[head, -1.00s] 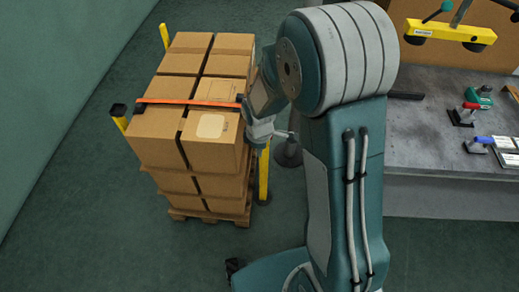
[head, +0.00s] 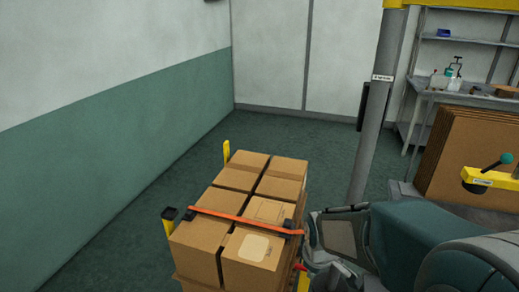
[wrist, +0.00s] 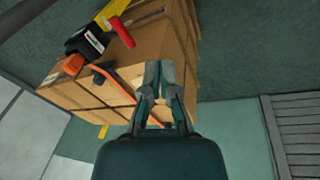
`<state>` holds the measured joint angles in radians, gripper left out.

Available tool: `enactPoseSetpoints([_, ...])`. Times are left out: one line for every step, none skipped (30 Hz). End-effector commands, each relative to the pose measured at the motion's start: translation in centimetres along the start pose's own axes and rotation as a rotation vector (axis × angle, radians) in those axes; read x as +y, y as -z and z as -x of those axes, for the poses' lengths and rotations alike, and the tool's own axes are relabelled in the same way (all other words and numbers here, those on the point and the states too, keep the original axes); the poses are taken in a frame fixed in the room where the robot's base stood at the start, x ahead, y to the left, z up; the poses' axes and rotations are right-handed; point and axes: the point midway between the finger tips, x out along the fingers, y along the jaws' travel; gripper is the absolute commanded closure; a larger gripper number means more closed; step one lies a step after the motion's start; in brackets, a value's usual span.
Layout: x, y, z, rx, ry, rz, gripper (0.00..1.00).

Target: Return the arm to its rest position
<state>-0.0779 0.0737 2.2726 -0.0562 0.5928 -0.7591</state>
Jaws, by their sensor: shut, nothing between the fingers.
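My arm (head: 420,235) reaches in from the right in the head view, and its end is beside the right side of the box stack. My gripper (wrist: 160,66) is in the wrist view with its two fingers together and nothing between them. The stack of brown cardboard boxes (head: 262,182) has an orange strap (head: 235,218) across its top. The boxes (wrist: 165,40) also fill the upper middle of the wrist view, behind the fingers. I cannot tell whether the fingers touch the boxes.
Yellow posts (head: 226,151) stand at the stack's corners. A grey column (head: 371,130) rises behind it. A bench with shelves (head: 455,95) and upright cardboard sheets (head: 470,150) are at the right. The floor (head: 300,137) behind the stack is clear.

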Motion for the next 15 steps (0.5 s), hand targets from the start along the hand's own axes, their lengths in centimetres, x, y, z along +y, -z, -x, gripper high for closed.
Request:
enactPoseSetpoints([-0.1, -0.5, 1.9, 0.018, -0.018, -0.055, 1.0])
enactPoseSetpoints([-0.2, -0.7, 2.8, 0.027, -0.026, -0.09, 1.0])
enactPoseSetpoints([-0.4, -1.1, 3.9, 0.038, -0.035, -0.136, 1.0])
enactPoseSetpoints([-0.6, -1.5, 4.8, 0.046, -0.041, -0.17, 1.0])
enactPoseSetpoints([-0.8, -1.8, 5.6, 0.056, -0.048, -0.204, 1.0])
enactPoseSetpoints([-1.0, -2.3, 6.7, 0.068, -0.056, -0.249, 1.0])
enactPoseSetpoints([-1.3, -2.6, 7.5, 0.078, -0.062, -0.283, 1.0])
enactPoseSetpoints([-1.5, -3.0, 8.3, 0.087, -0.067, -0.316, 1.0])
enactPoseSetpoints([-1.9, -3.5, 9.3, 0.101, -0.074, -0.361, 1.0])
enactPoseSetpoints([-2.2, -3.8, 10.0, 0.111, -0.079, -0.394, 1.0])
enactPoseSetpoints([-2.5, -4.2, 10.7, 0.12, -0.083, -0.427, 1.0])
enactPoseSetpoints([-2.9, -4.7, 11.6, 0.135, -0.089, -0.473, 1.0])
enactPoseSetpoints([-3.2, -5.2, 12.2, 0.146, -0.093, -0.506, 1.0])
enactPoseSetpoints([-3.6, -5.6, 12.8, 0.157, -0.096, -0.539, 1.0])
enactPoseSetpoints([-4.0, -6.1, 13.6, 0.172, -0.101, -0.584, 1.0])
